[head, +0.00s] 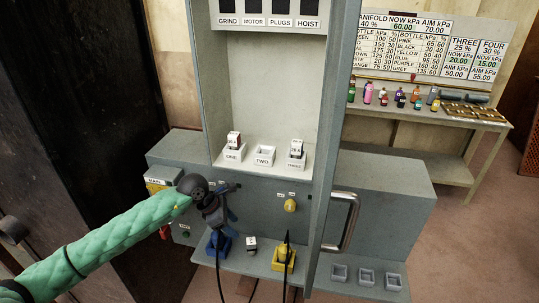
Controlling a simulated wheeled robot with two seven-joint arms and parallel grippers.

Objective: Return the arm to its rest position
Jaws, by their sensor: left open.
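My left arm, in a green quilted sleeve, comes in from the lower left. My left gripper (226,218) is dark and open, in front of the lower part of the grey cabinet (385,190), above the blue socket at the ledge. I cannot make out anything held between its fingers. My right gripper is not in view.
The ledge holds a blue socket (212,249), a small white block (251,244) and a yellow socket (281,262), with black cables hanging down. An open door with a metal handle (346,222) stands right of them. A bench (420,112) with coloured bottles is behind.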

